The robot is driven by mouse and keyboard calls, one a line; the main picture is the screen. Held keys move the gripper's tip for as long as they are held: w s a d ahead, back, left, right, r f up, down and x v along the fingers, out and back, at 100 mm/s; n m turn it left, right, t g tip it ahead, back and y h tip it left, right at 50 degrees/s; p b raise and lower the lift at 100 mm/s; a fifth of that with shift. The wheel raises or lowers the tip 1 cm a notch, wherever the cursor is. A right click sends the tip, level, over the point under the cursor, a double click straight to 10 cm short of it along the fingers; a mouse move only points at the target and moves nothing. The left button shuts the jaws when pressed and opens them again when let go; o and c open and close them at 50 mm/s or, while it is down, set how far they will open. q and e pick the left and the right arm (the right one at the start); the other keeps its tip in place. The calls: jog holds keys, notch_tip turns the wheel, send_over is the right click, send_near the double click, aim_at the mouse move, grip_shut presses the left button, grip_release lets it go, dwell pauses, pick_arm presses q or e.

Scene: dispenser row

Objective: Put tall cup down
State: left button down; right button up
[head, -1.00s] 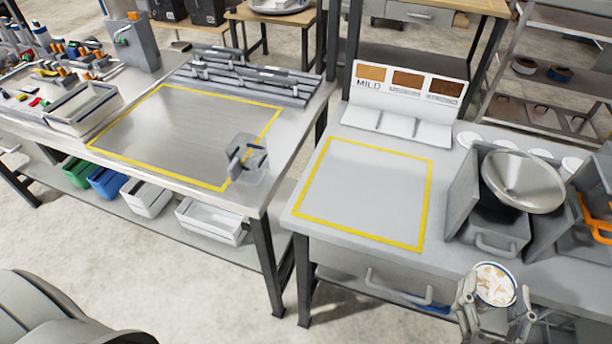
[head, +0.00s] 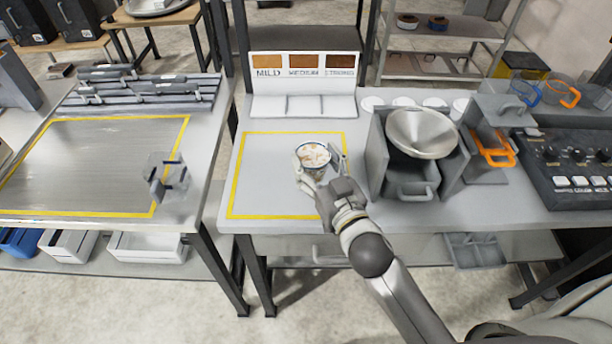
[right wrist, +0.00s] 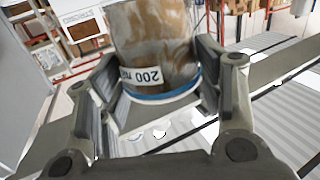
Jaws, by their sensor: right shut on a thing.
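The tall cup (head: 313,152) is filled with pale and brown bits and stands upright in my right gripper (head: 322,170). In the right wrist view the cup (right wrist: 152,40) shows a "200 ml" label and a blue band near its base, with the fingers on both sides of it. My right gripper is shut on the cup. The cup is over the yellow-outlined square (head: 252,205) on the right-hand table, towards its right side. I cannot tell whether its base touches the table. My left gripper is not in view.
A MILD/MEDIUM/STRONG sample stand (head: 303,90) is behind the square. A grey bin (head: 377,160) with a metal funnel (head: 422,133) stands close to the right. A clear container (head: 166,178) is on the left table. The left part of the square is clear.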

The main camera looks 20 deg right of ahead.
notch_tip(320, 180, down, 7)
jog(key=shift+r+b, duration=0.2)
jog(key=shift+b, duration=0.1)
jog(key=shift+f, duration=0.15)
jog(key=shift+f, duration=0.15)
jog(key=o, duration=1.2)
jog(key=shift+c, duration=0.2)
